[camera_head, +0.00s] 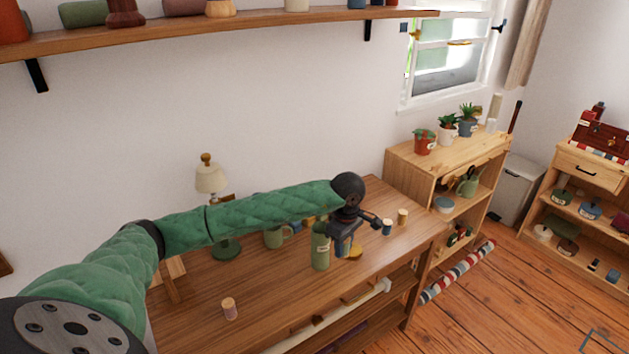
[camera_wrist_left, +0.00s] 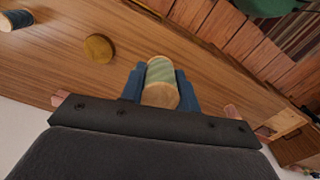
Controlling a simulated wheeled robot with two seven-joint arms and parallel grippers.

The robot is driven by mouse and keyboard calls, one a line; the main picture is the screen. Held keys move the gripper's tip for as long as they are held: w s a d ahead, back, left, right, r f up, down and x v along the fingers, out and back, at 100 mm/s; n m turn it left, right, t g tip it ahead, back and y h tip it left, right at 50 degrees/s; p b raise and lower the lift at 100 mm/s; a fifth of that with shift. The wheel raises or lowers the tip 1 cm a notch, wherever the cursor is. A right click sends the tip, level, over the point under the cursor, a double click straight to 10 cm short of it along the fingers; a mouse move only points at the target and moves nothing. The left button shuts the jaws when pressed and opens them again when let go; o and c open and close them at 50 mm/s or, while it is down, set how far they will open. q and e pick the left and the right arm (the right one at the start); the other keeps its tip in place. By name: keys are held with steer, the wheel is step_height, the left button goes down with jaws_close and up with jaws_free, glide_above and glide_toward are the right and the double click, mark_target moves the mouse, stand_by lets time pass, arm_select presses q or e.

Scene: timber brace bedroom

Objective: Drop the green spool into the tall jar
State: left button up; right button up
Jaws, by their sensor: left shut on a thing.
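My left gripper (camera_head: 344,246) is over the desk with its fingers pointing down. In the left wrist view its blue fingers (camera_wrist_left: 161,88) are shut on the green spool (camera_wrist_left: 160,74), a pale-ended spool wound with striped green thread. In the head view the spool is hidden or too small to make out. The tall jar (camera_head: 320,252) is a green cylinder standing upright on the desk, just left of the gripper. The gripper's fingers appear beside the jar, not over its mouth. The right gripper is not in view.
On the desk (camera_head: 275,305) stand a blue spool (camera_head: 387,228), a tan spool (camera_head: 403,216), a pink spool (camera_head: 229,309), a green mug (camera_head: 275,237) and a lamp (camera_head: 211,180). A yellow disc (camera_head: 355,253) lies by the gripper. The desk's front middle is clear.

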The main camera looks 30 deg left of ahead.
arm_select(q)
steer(key=w+a+r+n+p, duration=0.3)
steer(key=a+r+n+p, duration=0.6)
steer(key=a+r+n, duration=0.4)
step_height(320, 180, down, 8)
steer(key=d+n+b, duration=0.1)
steer(key=shift+w, duration=0.15)
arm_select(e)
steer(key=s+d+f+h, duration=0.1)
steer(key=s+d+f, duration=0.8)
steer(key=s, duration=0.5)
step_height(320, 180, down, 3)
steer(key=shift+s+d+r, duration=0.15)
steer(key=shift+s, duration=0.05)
arm_select(q)
steer(key=o, duration=1)
steer(key=shift+o, duration=0.2)
